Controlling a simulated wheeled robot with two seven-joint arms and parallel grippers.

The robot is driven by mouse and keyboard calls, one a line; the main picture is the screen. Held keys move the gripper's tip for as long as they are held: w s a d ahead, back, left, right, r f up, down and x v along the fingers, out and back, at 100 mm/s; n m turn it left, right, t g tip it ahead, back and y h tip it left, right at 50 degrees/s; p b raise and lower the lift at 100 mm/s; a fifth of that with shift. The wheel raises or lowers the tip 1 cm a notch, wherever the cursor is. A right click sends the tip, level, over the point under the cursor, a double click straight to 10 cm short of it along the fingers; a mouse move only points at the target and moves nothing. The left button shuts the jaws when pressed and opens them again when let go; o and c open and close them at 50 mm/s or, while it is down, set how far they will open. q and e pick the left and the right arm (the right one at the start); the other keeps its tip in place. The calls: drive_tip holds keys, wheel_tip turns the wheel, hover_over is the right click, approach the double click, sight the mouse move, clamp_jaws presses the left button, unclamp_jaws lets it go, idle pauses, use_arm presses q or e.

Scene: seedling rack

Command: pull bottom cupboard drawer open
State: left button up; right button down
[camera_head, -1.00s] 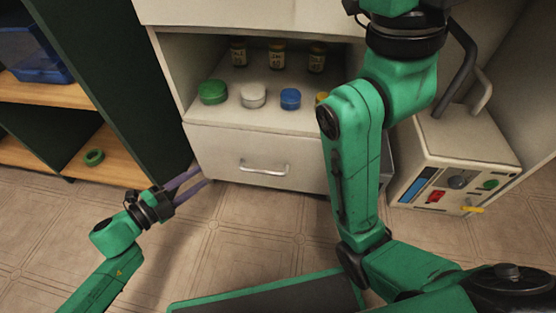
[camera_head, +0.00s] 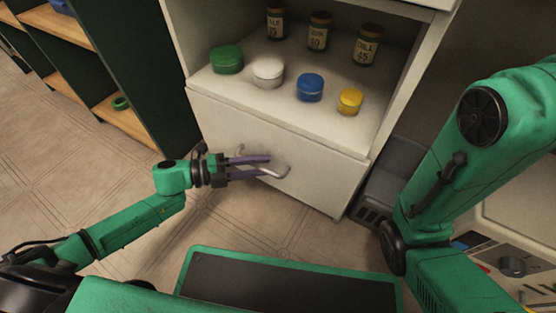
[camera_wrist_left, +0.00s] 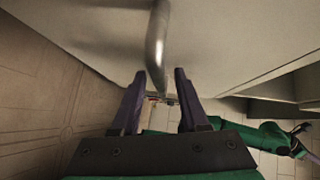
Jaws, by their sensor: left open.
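The bottom cupboard drawer (camera_head: 325,175) is a cream front below the open shelf, and it looks shut. Its metal bar handle (camera_head: 275,168) is in the middle of the front. My left gripper (camera_head: 268,166) is open at the handle, with its purple fingers overlapping it in the head view. In the left wrist view the handle (camera_wrist_left: 157,45) reaches down toward the gap between the open fingers (camera_wrist_left: 158,75). I cannot tell whether they touch it. My right arm shows at the right of the head view, but its gripper is out of view.
The shelf (camera_head: 285,100) above the drawer holds green, white, blue and yellow lidded tubs and several labelled jars. A dark green shelf unit (camera_head: 125,60) stands at the left. A control box (camera_head: 510,255) is at the lower right. Tiled floor (camera_head: 90,160) is clear at the left.

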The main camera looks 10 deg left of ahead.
use_arm(q)
drive_tip(key=shift+d, duration=0.1)
clamp_jaws()
idle(1.4)
